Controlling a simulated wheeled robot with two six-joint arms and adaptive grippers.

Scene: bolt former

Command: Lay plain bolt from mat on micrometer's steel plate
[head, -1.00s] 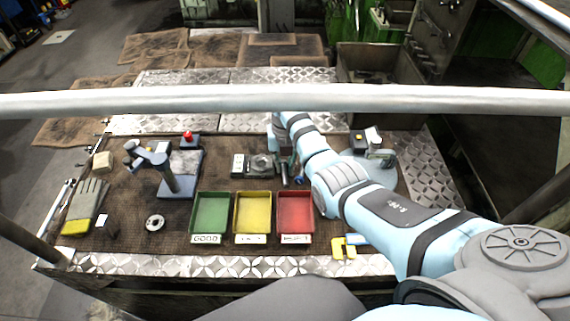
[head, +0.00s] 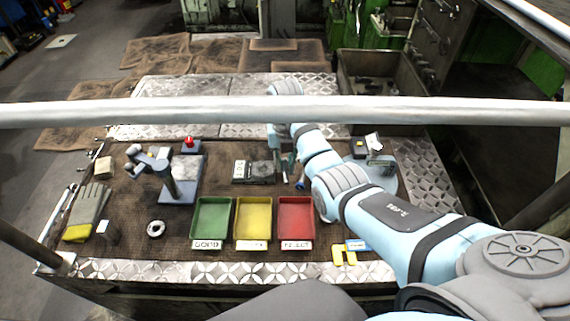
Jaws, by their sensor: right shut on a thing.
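My right gripper (head: 286,162) is above the brown mat (head: 220,180), just right of a flat grey device with a pale display (head: 254,172). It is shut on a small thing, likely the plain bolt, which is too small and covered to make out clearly. A stand with a dark column (head: 170,178) on a blue-edged base, likely the micrometer, stands left of it. Its grey steel plate (head: 187,167) looks bare. The gripper is well to the right of this plate and apart from it. My left gripper is out of view.
Green (head: 211,218), yellow (head: 252,218) and red (head: 295,218) trays stand along the front. A red button (head: 189,142) is behind the stand. A metal ring (head: 155,229) and gloves (head: 87,210) lie left. A pale rail (head: 200,112) crosses the view.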

